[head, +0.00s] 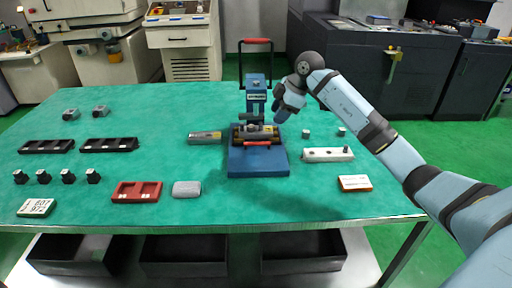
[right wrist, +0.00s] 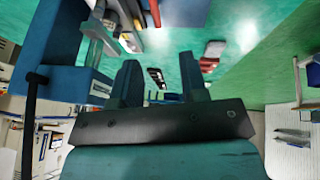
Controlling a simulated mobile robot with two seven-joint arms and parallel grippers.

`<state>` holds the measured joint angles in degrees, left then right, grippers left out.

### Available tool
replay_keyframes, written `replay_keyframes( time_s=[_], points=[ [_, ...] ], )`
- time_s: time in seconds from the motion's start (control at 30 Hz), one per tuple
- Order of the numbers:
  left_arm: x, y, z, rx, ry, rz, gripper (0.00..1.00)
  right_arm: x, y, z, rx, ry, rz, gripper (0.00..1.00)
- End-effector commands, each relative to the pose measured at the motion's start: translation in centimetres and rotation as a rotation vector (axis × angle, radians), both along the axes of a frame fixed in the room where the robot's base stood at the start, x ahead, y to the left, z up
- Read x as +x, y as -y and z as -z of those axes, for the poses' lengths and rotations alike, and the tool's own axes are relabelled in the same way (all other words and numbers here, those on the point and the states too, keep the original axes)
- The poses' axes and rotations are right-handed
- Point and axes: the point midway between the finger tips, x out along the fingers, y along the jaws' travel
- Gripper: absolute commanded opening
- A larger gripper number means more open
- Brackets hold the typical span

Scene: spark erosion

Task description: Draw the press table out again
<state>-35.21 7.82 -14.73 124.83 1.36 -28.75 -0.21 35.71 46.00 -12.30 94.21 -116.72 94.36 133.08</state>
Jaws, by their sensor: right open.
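The blue press (head: 256,98) stands at the middle of the green worktable, with a red-gripped lever (head: 257,41) upright on top. Its blue base (head: 258,164) reaches toward me. The press table (head: 240,139) sits low in the press, with a red handle (head: 257,144) along its front edge; grey parts lie on or over it, and how far in it stands is hard to tell. My right gripper (head: 281,113) is just right of the press, apart from the red handle. In the right wrist view its two fingers are apart and empty, with the press's blue body (right wrist: 68,58) close at left. My left gripper is not in view.
A grey block (head: 205,138) lies left of the press. A white holed block (head: 328,155) and a label card (head: 355,183) lie to the right. A red tray (head: 137,192), a grey piece (head: 187,189) and black trays (head: 108,144) are on the left. The front middle is clear.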

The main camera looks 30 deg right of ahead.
Motion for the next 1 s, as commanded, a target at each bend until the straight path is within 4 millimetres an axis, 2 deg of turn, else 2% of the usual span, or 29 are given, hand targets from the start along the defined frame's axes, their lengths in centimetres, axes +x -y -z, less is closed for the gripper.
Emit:
replay_keyframes(
  time_s=[0.1, 0.23, 0.7, 0.83, 1.0],
  points=[
    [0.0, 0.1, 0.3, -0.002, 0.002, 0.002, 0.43, 0.1, 1.1, 0.0, -0.029, -0.019, 0.052, 0.40],
    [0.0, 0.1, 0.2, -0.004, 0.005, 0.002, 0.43, 0.6, 0.6, 1.4, -0.027, -0.020, 0.050, 0.40],
    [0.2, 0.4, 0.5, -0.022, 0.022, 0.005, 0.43, 3.9, -1.6, 10.1, -0.025, -0.019, 0.048, 0.40],
    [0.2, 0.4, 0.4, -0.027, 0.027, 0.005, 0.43, 4.5, -1.9, 11.4, -0.025, -0.018, 0.049, 0.40],
    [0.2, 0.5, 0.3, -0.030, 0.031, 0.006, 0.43, 4.8, -2.2, 12.1, -0.026, -0.017, 0.048, 0.40]
  ],
)
